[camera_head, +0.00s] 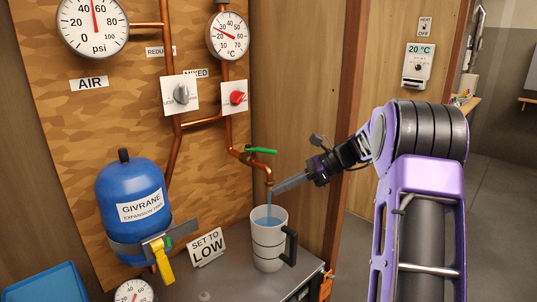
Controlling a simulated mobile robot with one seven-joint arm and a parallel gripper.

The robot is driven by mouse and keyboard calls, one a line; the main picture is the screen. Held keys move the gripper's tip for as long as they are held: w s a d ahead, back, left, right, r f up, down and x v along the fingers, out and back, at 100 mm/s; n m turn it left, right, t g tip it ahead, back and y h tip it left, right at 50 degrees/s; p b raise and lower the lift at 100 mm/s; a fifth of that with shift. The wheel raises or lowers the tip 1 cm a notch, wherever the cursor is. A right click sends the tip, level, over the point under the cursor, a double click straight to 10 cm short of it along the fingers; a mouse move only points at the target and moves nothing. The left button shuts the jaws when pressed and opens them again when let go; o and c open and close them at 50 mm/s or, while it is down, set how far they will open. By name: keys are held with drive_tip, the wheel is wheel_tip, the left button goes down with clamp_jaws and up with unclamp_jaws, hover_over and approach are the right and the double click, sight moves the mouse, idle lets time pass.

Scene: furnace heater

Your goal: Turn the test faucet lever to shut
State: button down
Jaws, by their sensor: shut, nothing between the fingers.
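The test faucet (255,164) is a brass tap on the copper pipe, with a green lever (261,151) on top pointing right. A thin blue stream of water (269,200) runs from its spout into a white mug (269,242) with a dark handle. My gripper (277,189) comes in from the right, shut and empty. Its fingertips are right beside the spout in the picture, below the lever. I cannot tell whether they touch the spout; they appear apart from the lever.
The mug stands on a grey bench (225,278) beside a "SET TO LOW" sign (206,247). A blue expansion tank (134,200), a grey knob (181,94) and a red knob (237,98) are on the wooden board. A wooden post (345,110) stands behind my arm.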

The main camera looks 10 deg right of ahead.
drive_tip(key=s+a+f+n+g+h, duration=0.3)
drive_tip(key=s+a+n+h, duration=0.1)
drive_tip(key=a+h, duration=0.15)
drive_tip(key=w+a+r+n+t+h+b, duration=0.1)
drive_tip(key=w+a+r+n+t+h, duration=0.2)
drive_tip(key=r+n+h, duration=0.4)
drive_tip(key=w+a+r+n+t+h+b, duration=0.2)
drive_tip(key=r+t+h, duration=0.3)
drive_tip(key=r, duration=0.4)
approach(262, 151)
drive_tip(key=shift+s+d+f+p+x, duration=0.1)
drive_tip(key=shift+s+d+p+x, duration=0.1)
drive_tip(key=shift+x, duration=0.9)
drive_tip(key=shift+s+d+f+p+x, duration=0.1)
drive_tip(key=shift+s+x, duration=0.1)
drive_tip(key=shift+x, duration=0.9)
drive_tip(key=shift+s+d+f+p+x, duration=0.1)
drive_tip(key=shift+s+x, duration=0.1)
drive_tip(key=shift+x, duration=0.9)
